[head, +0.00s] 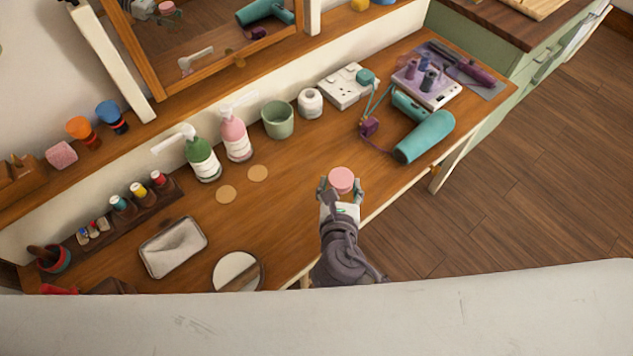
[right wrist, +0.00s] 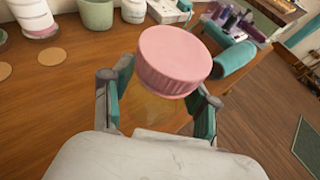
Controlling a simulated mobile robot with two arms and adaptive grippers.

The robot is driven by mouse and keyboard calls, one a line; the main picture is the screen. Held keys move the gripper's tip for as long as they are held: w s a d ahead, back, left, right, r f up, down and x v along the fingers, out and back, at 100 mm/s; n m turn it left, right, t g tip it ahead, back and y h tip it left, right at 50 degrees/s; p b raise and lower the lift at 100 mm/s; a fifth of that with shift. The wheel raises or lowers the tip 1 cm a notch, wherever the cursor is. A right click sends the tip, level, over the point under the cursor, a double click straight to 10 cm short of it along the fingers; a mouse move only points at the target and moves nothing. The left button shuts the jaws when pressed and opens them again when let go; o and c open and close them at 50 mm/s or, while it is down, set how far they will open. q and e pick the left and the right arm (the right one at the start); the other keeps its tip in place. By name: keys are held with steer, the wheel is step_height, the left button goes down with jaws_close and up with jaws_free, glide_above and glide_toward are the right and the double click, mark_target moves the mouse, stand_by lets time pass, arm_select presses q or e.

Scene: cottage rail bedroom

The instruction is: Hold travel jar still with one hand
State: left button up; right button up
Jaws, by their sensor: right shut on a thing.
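The travel jar (head: 342,178) has a round pink lid and stands upright near the front edge of the wooden table. In the right wrist view the ribbed pink lid (right wrist: 174,60) is large, and a pale see-through body shows below it. My right gripper (head: 341,187) is shut on the jar, with one finger on each side of it below the lid. The fingers also show in the right wrist view (right wrist: 158,100). The lid is on the jar. The jar's base is mostly hidden by the gripper. My left gripper is not in view.
A teal hair dryer (head: 425,136) lies right of the jar. Two round coasters (head: 257,173) lie to the left. The table around the jar is clear.

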steer(key=d+r, duration=0.1)
steer(key=s+d+r, duration=0.1)
steer(key=shift+s+d, duration=0.3)
steer(key=o, duration=0.5)
jaws_close()
